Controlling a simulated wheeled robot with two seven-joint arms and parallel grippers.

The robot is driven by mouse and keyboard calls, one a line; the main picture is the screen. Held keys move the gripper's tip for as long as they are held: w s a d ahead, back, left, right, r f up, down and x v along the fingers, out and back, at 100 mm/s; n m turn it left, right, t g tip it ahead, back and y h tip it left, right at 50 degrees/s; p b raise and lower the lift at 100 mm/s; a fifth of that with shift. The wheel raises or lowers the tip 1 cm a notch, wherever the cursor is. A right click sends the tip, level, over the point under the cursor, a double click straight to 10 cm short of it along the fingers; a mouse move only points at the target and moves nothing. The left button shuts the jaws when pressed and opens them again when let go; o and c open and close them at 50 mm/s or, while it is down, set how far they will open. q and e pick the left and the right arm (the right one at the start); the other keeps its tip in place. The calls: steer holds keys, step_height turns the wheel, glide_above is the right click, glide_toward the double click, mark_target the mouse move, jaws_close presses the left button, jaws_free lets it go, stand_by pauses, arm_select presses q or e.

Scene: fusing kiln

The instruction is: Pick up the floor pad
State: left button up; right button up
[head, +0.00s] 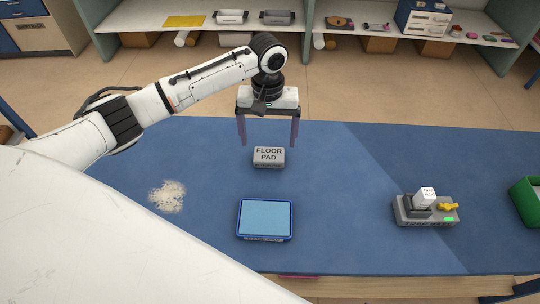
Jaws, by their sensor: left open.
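The floor pad (268,155) is a small grey block with "FLOOR PAD" lettered on its top and front. It rests on the blue table top. My left gripper (268,143) is open, pointing down, with one finger to each side of the pad as seen here. The fingers look to be above or just behind the pad, and I see no contact. My right gripper is not in view.
The blue table (340,190) also holds a blue-rimmed tray (264,238), a pale powdery patch (167,196), a grey device with a white cube and yellow knob (425,210), and a green bin (525,200). Shelves (200,22) stand behind.

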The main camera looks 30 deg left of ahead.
mark_target(269, 154)
arm_select(q)
steer(key=f, duration=0.5)
steer(key=shift+s+d+f+b, duration=0.15)
steer(key=shift+d+f+b, duration=0.05)
steer(key=shift+b, duration=0.1)
steer(key=c, duration=1.1)
steer(key=shift+r+p, duration=0.65)
steer(key=shift+r, duration=4.45)
steer(key=shift+c, duration=0.2)
